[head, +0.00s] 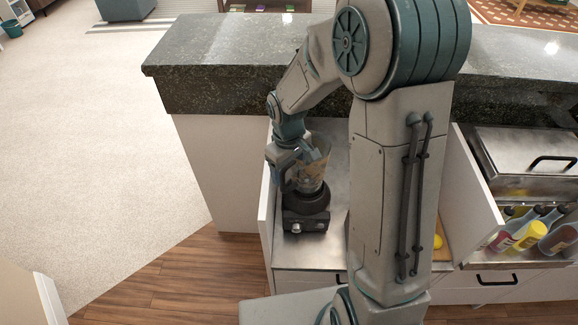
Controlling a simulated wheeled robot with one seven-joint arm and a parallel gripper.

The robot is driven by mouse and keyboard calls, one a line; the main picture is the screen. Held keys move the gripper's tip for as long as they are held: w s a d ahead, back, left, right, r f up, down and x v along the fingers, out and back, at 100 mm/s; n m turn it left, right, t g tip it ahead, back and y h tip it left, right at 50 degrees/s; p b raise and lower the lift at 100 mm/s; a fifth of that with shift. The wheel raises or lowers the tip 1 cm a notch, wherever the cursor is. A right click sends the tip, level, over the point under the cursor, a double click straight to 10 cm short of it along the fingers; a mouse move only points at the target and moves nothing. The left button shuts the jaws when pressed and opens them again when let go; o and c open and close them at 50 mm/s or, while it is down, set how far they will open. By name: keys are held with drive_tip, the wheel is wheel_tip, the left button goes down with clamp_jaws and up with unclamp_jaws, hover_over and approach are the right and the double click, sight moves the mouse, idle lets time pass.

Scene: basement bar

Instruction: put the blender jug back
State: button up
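The clear blender jug (312,172) stands upright over the dark blender base (306,212). It looks seated on the base, though I cannot tell whether it is fully down. The base stands on the steel counter, its dial facing the front. My gripper (290,174) is at the jug's upper left side, pointing down. Its fingers overlap the jug in the picture. Whether they are closed on the jug, or apart from it, I cannot tell. My arm hides the counter to the right of the blender.
A raised dark stone bar top (215,75) runs behind the steel counter (338,200). A white side panel (266,205) stands close on the blender's left. To the right are a lidded steel bin (520,150) and several bottles (528,235). Open floor lies left.

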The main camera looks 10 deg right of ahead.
drive_tip(key=shift+r, duration=0.1)
wheel_tip(320, 180, up, 11)
drive_tip(key=s+d+r+m+t, duration=0.1)
drive_tip(key=s+d+r+m, duration=0.1)
drive_tip(key=s, duration=0.6)
drive_tip(key=s+d+r+m+t, duration=0.1)
drive_tip(key=s+d+m, duration=0.3)
drive_tip(key=s, duration=0.5)
drive_tip(key=shift+s+d+r+m+t, duration=0.2)
drive_tip(key=shift+s+r+m+t, duration=0.15)
drive_tip(key=shift+r, duration=0.25)
drive_tip(key=shift+w, duration=0.1)
